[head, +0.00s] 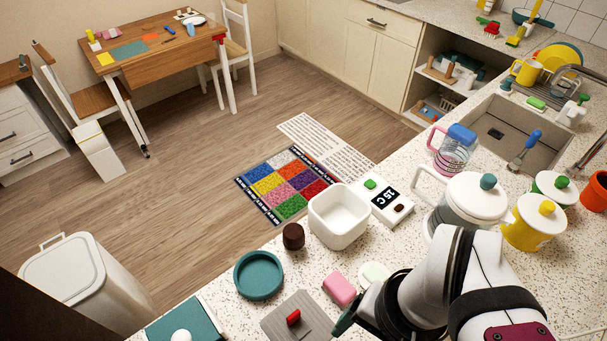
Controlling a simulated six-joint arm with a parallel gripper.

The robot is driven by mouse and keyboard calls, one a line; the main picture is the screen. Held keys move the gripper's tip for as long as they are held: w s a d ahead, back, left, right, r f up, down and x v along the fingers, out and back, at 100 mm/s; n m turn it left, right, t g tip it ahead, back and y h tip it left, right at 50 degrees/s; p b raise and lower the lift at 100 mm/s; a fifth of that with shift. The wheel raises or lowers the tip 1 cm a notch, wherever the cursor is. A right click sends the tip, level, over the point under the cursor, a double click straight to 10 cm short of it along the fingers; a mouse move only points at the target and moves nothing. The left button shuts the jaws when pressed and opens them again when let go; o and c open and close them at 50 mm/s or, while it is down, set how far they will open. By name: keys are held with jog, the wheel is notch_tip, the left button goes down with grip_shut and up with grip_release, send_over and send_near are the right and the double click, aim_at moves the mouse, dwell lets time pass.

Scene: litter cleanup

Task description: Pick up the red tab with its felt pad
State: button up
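The red tab (293,317) stands up from a grey square piece (275,323) on the speckled counter, at the bottom centre of the head view. The grey piece seems to have a smaller square layer under the tab, which I take to be the felt pad, though its edges are hard to make out. My gripper (346,319) is at the end of the white arm, just right of the grey piece and apart from the red tab. Its fingers are mostly hidden by my wrist, so I cannot tell its opening or whether it holds anything.
Close around are a pink block (339,289), a pale round lid (374,274), a teal dish (259,275), a brown cylinder (293,236) and a white tub (338,217). A teal box (186,322) is at the lower left. Canisters (533,224) stand at right. The counter edge drops to the floor at left.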

jog(key=n, duration=0.1)
jog(key=n+h, duration=0.2)
jog(key=n, duration=1.1)
send_over(293, 314)
notch_tip(293, 314, down, 5)
jog(key=shift+n, duration=0.3)
notch_tip(293, 314, down, 16)
jog(key=shift+r, duration=0.15)
grip_shut()
